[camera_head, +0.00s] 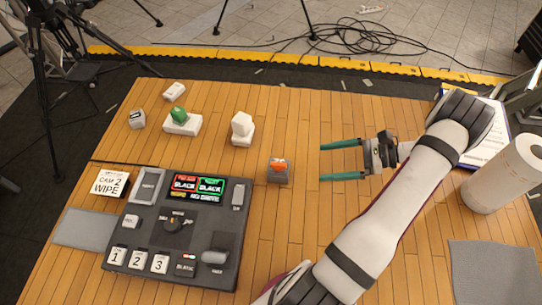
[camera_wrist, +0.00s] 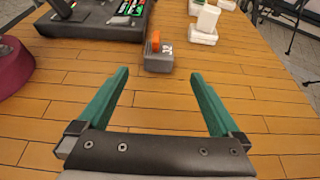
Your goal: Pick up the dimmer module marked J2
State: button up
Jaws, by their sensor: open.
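A small grey module with an orange top (camera_head: 278,174) sits on the wooden table, right of the control panel. In the wrist view the grey module (camera_wrist: 159,60) shows a pale mark on its face, too small to read surely as J2. My gripper (camera_head: 321,162) is open and empty, its green fingers pointing left toward the module with a gap between. In the wrist view my gripper (camera_wrist: 159,73) has the module just beyond its fingertips, roughly centred between them.
The control panel (camera_head: 208,252) stands left of the module. A white block on a base (camera_head: 242,128), a green-topped block (camera_head: 180,121) and a small grey block (camera_head: 137,119) stand behind. Table between fingers and module is clear.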

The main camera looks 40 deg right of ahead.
aim_at(277, 169)
jog(key=x, duration=1.5)
jog(key=shift+s+f, duration=0.15)
jog(key=shift+f, duration=0.05)
grip_shut()
